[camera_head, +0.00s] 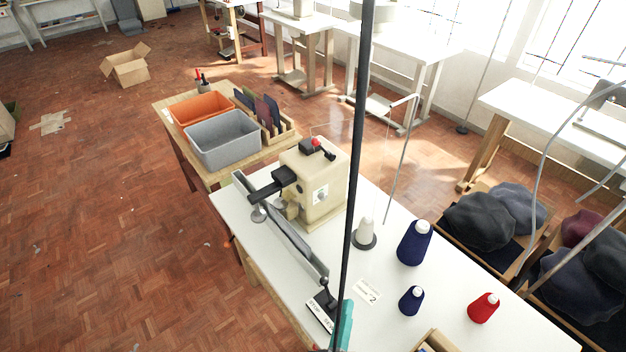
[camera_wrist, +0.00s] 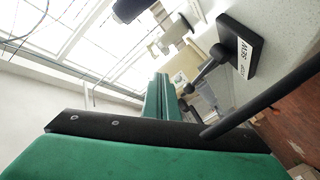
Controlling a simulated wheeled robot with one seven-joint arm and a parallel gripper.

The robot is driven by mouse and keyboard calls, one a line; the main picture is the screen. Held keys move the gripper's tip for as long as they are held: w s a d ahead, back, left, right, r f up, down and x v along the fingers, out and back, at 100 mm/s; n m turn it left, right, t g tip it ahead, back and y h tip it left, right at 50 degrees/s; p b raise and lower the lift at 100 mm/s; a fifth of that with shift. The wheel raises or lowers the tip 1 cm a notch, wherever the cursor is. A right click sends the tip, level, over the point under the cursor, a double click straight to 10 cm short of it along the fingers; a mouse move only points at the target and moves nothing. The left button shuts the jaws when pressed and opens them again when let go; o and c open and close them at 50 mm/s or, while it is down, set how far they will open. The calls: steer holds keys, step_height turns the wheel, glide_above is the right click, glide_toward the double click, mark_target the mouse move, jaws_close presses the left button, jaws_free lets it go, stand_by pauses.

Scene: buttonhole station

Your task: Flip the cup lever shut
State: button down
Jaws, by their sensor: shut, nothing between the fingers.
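A small black lever (camera_head: 326,292) stands on a dark base (camera_head: 322,311) with a STOP/SEW label, at the near end of the machine table; I cannot tell whether this is the cup lever. In the wrist view this lever (camera_wrist: 204,73) has a round knob and projects from its black base (camera_wrist: 230,40). My gripper (camera_head: 344,326), with teal-green fingers, is at the bottom edge of the head view, just right of that base. It is shut and empty. The wrist view shows its green and black fingers (camera_wrist: 163,100) close to the knob; contact is unclear. The beige buttonhole machine (camera_head: 325,180) has a red-knobbed part on top.
A dark upright rod (camera_head: 358,130) crosses the head view in front of the table. A white cone (camera_head: 366,231), blue spools (camera_head: 414,243) and a red spool (camera_head: 483,307) stand on the table's right side. Bins (camera_head: 222,140) stand behind at left.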

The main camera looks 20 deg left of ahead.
mark_target(323, 149)
steer(key=w+a+r+n+t+y, duration=0.1)
steer(key=w+a+r+n, duration=0.25)
steer(key=w, duration=0.25)
steer(key=w+a+r+n+y, duration=0.1)
steer(key=w+a+r+n, duration=0.1)
steer(key=w+r+n, duration=0.3)
steer(key=w+a+r+n+y, duration=0.4)
steer(key=w+a+r+n, duration=0.3)
steer(key=a, duration=0.3)
steer(key=shift+w+a+n+y, duration=0.3)
steer(key=shift+w+n, duration=0.05)
steer(key=shift+n, duration=0.1)
steer(key=x, duration=0.4)
steer(key=d+x, duration=0.1)
steer(key=x, duration=0.6)
steer(key=shift+w+d+r, duration=0.2)
steer(key=shift+w+r, duration=0.1)
steer(key=shift+w, duration=0.3)
steer(key=shift+w+d+r, duration=0.2)
steer(key=shift+w+d, duration=0.1)
steer(key=shift+w, duration=0.4)
